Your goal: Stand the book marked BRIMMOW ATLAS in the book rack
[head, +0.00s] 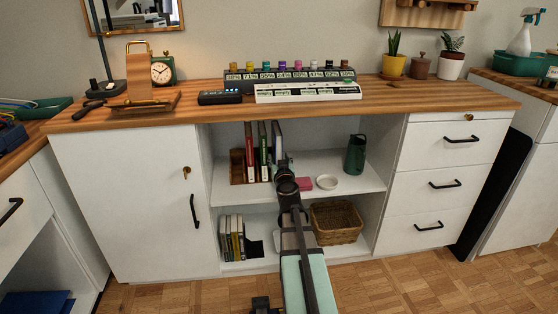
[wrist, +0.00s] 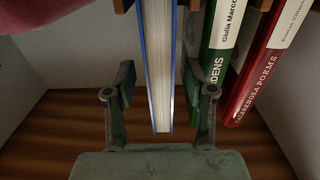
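The wooden book rack (head: 237,168) stands on the middle shelf of the desk; its slats (wrist: 195,5) show at the top of the wrist view. A blue-covered book (head: 277,138) stands upright at the rack's right end, page edges outward (wrist: 158,70). Its spine is turned away, and I cannot read BRIMMOW ATLAS anywhere. My gripper (wrist: 158,95) is open, with one finger on each side of this blue book and a visible gap on both sides. In the head view, my gripper (head: 287,176) is in front of the rack and hides the book's lower part.
A green book (wrist: 220,45) and a red book (wrist: 265,70) stand beside the blue one. Below are several books (head: 231,238) and a basket (head: 337,222).

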